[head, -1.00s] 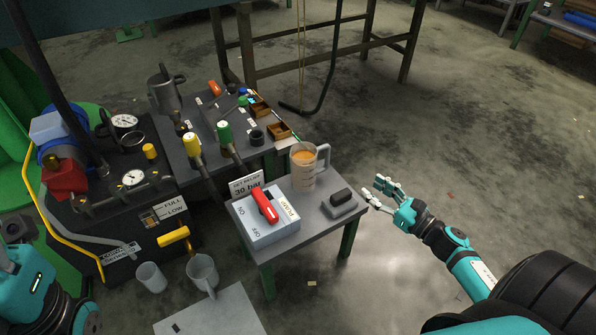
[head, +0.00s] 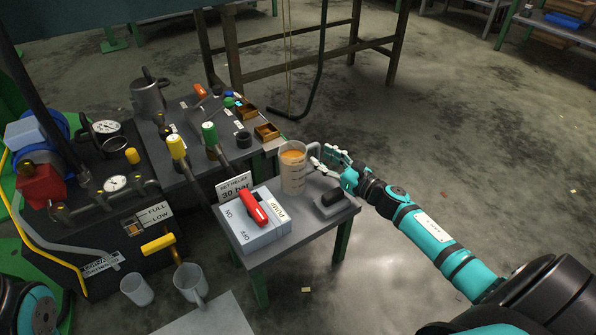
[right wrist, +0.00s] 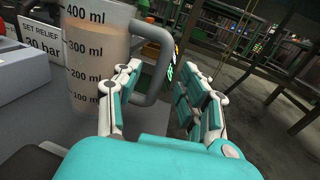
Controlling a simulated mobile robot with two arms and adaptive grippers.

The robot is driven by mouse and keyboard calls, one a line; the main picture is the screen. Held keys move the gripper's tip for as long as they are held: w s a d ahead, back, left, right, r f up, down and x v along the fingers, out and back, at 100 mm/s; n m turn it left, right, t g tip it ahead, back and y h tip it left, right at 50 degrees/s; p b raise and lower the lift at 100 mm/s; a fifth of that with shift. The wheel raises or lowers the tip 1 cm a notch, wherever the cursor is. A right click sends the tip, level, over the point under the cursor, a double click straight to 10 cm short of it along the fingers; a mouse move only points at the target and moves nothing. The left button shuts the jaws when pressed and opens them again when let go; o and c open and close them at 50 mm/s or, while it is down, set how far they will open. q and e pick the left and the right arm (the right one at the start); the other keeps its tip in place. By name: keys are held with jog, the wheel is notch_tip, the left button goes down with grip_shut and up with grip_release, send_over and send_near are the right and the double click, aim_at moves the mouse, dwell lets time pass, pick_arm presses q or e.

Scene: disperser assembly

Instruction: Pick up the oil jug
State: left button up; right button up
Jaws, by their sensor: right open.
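The oil jug (head: 293,174) is a clear measuring jug of tan-orange liquid, standing upright on the small grey table (head: 300,222). In the right wrist view the jug (right wrist: 93,50) shows its ml scale, and its handle (right wrist: 158,60) points right. My right gripper (head: 320,158) is at the jug's handle side. In the right wrist view the gripper (right wrist: 163,78) is open, with the handle between its two fingers in the picture. I cannot tell whether a finger touches it. My left gripper is outside the view; only part of that arm shows at the lower left.
A pump switch box (head: 258,222) with a red lever and a dark block on a grey base (head: 331,201) share the small table. A bench with green and yellow handles (head: 210,135) stands behind at left. Grey cups (head: 190,282) stand lower left.

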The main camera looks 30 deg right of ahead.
jog(key=shift+x, duration=1.45)
jog(key=shift+c, duration=0.5)
grip_shut()
